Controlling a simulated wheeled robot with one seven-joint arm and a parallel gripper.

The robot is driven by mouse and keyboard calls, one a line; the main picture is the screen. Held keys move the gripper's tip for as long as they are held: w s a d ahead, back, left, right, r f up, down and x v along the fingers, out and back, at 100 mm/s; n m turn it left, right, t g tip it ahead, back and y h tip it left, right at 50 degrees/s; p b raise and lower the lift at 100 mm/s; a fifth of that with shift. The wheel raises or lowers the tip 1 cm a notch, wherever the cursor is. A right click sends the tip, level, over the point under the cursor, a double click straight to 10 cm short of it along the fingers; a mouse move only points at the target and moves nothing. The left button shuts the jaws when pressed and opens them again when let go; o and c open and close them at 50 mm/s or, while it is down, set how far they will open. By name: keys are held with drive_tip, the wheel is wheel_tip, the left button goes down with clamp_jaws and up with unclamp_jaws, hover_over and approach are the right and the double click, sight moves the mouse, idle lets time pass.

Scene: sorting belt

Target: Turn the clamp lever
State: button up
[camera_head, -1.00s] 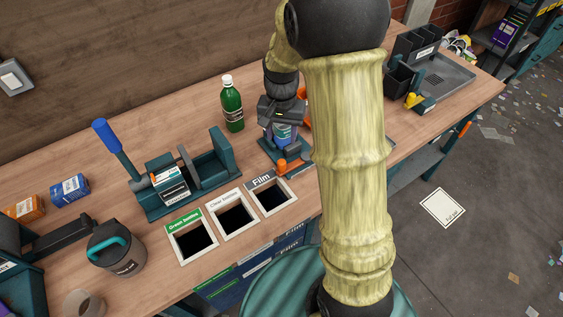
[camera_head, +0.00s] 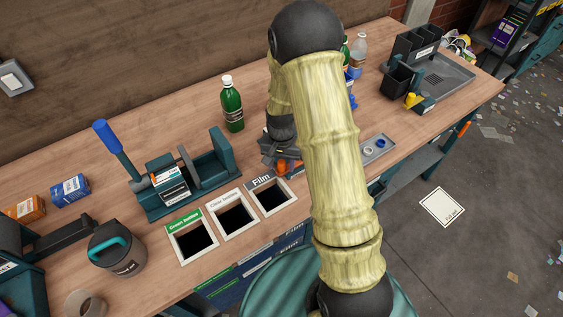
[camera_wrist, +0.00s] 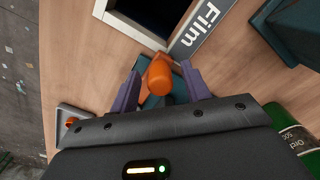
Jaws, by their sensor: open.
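The clamp lever shows in the wrist view as an orange knob (camera_wrist: 158,76) above a teal base (camera_wrist: 178,88). My gripper (camera_wrist: 163,86) is open, with one purple-grey finger on each side of the knob. Gaps show between the fingers and the knob, so it is not gripped. In the head view, my gripper (camera_head: 280,153) is low over the bench behind the Film slot, and a bit of the orange lever (camera_head: 283,168) shows beside it. My gripper and arm hide most of the clamp there.
The Film slot (camera_head: 261,182) is just in front of the lever. A green bottle (camera_head: 232,105) stands behind to the left, and a teal press with a blue handle (camera_head: 118,150) is farther left. A small grey tray with rings (camera_head: 383,157) lies to the right.

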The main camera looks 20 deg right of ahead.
clamp_jaws()
drive_tip(key=shift+a, duration=0.1)
idle(0.4)
